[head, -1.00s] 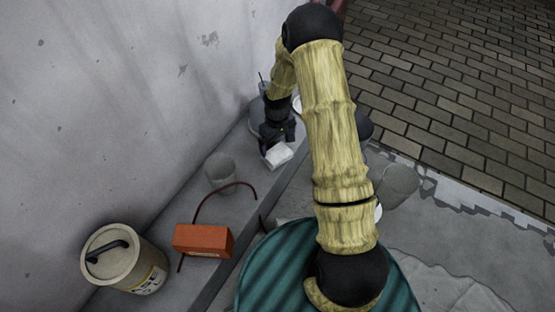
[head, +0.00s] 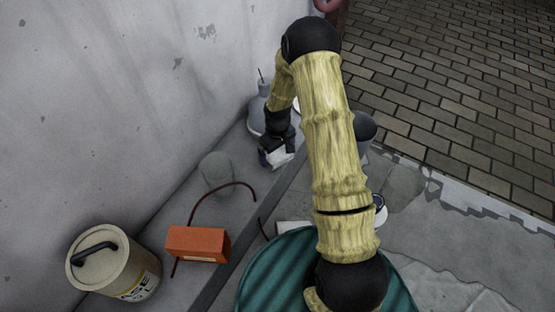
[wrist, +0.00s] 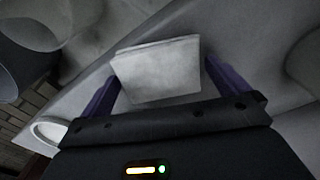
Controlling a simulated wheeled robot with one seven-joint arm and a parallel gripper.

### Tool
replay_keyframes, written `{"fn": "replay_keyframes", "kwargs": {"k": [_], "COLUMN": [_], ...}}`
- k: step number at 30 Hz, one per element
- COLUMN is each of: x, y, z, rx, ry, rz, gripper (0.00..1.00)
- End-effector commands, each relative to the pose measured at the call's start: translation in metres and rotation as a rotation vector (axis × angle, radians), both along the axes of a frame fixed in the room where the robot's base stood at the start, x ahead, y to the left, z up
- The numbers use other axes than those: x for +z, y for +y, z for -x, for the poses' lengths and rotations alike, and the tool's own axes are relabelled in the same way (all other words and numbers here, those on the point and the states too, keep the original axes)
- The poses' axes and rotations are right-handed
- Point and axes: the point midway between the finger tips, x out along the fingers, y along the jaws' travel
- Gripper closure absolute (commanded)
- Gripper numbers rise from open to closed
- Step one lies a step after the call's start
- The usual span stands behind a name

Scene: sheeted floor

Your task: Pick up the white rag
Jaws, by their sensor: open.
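The white rag (wrist: 158,72) is a folded, pale, box-like shape. In the wrist view it lies between the two purple fingers of my gripper (wrist: 162,85), which stand apart on either side of it. In the head view the rag (head: 281,157) shows on the grey ledge by the wall, partly hidden by my gripper (head: 272,153). My gripper is open, close above or around the rag. I cannot tell whether the fingers touch it.
An orange-red box (head: 196,244) with a dark red curved bar and a beige lidded bucket (head: 115,265) stand on the left. A grey cup-like thing (head: 216,170) is left of the rag. The wall (head: 120,100) runs close behind.

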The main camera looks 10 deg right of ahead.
Motion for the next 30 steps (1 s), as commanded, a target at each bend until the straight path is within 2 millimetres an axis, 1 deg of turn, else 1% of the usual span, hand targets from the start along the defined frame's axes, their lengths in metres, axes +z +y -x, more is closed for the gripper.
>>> {"fn": "replay_keyframes", "kwargs": {"k": [1,2,18,23,30], "x": [-0.0052,-0.0055,-0.004,-0.004,-0.0036], "y": [0.0,0.0,-0.0009,-0.0007,0.0001], "z": [-0.0003,-0.0003,-0.0003,-0.0003,-0.0004], "rx": [0.0,0.0,-0.002,-0.002,0.0], "ry": [-0.001,-0.001,-0.001,-0.001,-0.001], "rz": [0.0,0.0,0.0,0.0,0.0], "gripper": [0.0,0.0,0.0,0.31,0.33]}}
